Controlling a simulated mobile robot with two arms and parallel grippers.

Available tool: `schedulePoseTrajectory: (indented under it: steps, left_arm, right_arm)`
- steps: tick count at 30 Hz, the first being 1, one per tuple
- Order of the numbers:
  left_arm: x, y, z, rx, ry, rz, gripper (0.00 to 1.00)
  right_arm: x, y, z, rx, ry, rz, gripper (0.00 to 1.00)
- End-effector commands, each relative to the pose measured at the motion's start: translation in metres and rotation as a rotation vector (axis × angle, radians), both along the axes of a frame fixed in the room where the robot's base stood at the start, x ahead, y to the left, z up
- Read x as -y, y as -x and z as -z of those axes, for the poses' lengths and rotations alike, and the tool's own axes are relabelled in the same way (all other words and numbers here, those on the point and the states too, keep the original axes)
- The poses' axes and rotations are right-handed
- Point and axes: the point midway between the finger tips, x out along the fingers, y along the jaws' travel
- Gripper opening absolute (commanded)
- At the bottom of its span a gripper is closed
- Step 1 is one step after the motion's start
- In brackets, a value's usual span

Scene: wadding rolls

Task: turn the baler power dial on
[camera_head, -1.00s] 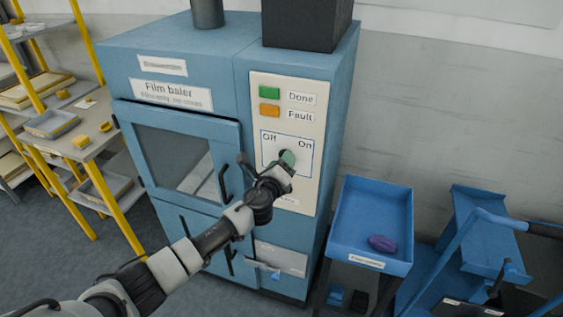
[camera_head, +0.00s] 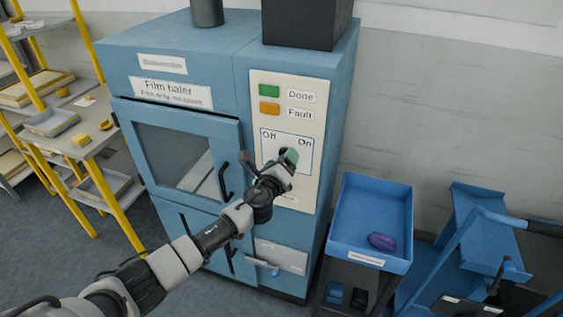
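The blue film baler (camera_head: 190,55) stands at the centre, with a cream control panel (camera_head: 305,195) on its front right. My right gripper is not in view.
A blue tray (camera_head: 343,241) with a purple item (camera_head: 382,241) stands right of the baler. A blue cart (camera_head: 480,225) is at the far right. A yellow-framed shelf (camera_head: 128,228) stands at the left. Open grey floor lies in front.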

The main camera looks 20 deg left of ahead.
Motion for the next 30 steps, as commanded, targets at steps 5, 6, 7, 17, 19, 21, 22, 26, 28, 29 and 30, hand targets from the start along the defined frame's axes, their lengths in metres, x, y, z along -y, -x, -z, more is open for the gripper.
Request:
schedulePoseTrajectory:
  steps: [5,6,7,17,19,21,22,26,28,29,30]
  left_arm:
    - [0.0,0.002,0.0,0.001,0.001,-0.001,0.77]
    - [-0.001,0.004,0.0,0.001,0.001,-0.001,0.77]
    - [-0.001,0.007,0.0,0.001,0.001,0.0,0.77]
    - [-0.002,0.063,0.002,-0.002,0.002,0.001,0.77]
    - [-0.003,0.075,0.002,-0.001,0.0,0.001,0.77]
    - [-0.003,0.086,0.002,-0.001,0.001,0.001,0.77]
    - [-0.003,0.09,0.002,-0.001,0.001,0.001,0.77]
    - [-0.004,0.103,0.001,-0.001,0.0,0.001,0.77]
    - [-0.004,0.106,0.001,-0.001,0.0,-0.001,0.77]
    - [-0.004,0.107,0.001,-0.001,0.0,-0.001,0.77]
    - [-0.004,0.108,0.0,-0.001,0.0,-0.001,0.77]
  right_arm:
    - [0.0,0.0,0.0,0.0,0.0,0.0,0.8]
    - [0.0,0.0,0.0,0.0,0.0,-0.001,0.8]
    - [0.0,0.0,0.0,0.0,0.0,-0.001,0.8]
    - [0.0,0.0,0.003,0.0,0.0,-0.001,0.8]
    - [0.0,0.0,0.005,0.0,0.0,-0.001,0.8]
    - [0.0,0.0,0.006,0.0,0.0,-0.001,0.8]
    - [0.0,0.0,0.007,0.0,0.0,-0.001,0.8]
    - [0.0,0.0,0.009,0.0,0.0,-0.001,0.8]
    - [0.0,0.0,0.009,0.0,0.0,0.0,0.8]
    - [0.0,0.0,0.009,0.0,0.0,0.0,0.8]
    - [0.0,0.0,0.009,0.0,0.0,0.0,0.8]
